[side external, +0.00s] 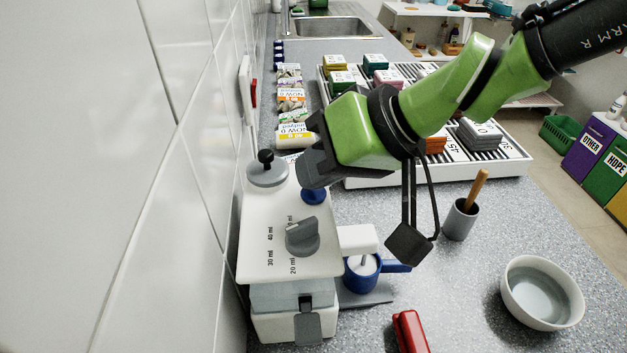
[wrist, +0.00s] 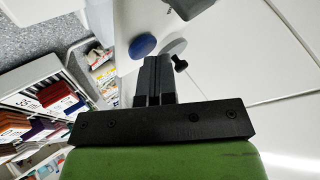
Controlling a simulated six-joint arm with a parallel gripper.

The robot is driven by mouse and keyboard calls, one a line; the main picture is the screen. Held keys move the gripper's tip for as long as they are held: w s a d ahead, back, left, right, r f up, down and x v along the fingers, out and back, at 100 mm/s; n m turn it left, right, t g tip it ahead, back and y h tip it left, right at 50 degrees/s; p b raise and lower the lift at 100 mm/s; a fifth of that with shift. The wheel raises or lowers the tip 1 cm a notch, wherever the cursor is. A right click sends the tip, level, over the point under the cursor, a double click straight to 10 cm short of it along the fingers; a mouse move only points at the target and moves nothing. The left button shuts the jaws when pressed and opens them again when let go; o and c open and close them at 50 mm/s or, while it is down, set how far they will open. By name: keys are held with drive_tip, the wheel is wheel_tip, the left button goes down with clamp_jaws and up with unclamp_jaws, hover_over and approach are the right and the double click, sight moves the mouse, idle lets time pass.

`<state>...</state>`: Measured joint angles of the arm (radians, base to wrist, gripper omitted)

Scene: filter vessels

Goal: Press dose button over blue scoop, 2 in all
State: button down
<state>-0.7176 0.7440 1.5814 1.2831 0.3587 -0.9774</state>
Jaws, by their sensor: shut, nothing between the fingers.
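The white dispenser (side external: 262,230) stands by the tiled wall, with a grey dial (side external: 302,236) and volume marks on top. Its round blue dose button (side external: 314,196) shows just below my gripper; it also shows in the wrist view (wrist: 143,46), just past the fingertips. My gripper (side external: 310,180) is shut and empty, pointing down at the button; in the wrist view its fingers (wrist: 153,66) are together. I cannot tell whether the tips touch the button. The blue scoop (side external: 354,284) sits under the white spout (side external: 358,239), with something white inside and its handle to the right.
A black-knobbed lid (side external: 267,172) is on the dispenser behind the button. A grey cup with a wooden handle (side external: 461,220), a white bowl (side external: 543,291) and a red object (side external: 410,332) stand to the right. A white rack (side external: 440,174) with boxes is behind.

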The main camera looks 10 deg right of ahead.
drive_tip(key=shift+r, duration=1.05)
drive_tip(key=shift+r, duration=2.5)
drive_tip(key=shift+d, duration=0.1)
drive_tip(key=s+d+r+m+t+h, duration=0.1)
drive_tip(key=s+d+r+m, duration=0.2)
drive_tip(key=d, duration=0.7)
drive_tip(key=s+d+r+m+t+h, duration=0.1)
drive_tip(key=s+d+r+h, duration=0.1)
drive_tip(key=d+r, duration=0.6)
drive_tip(key=s+d+f+m+t+h, duration=0.1)
drive_tip(key=s+d+f+m+h, duration=0.2)
drive_tip(key=s+d, duration=0.9)
wheel_tip(320, 180, down, 3)
drive_tip(key=shift+s+d+r+m, duration=0.15)
drive_tip(key=shift+s+d+m, duration=0.1)
drive_tip(key=shift+d+m, duration=0.45)
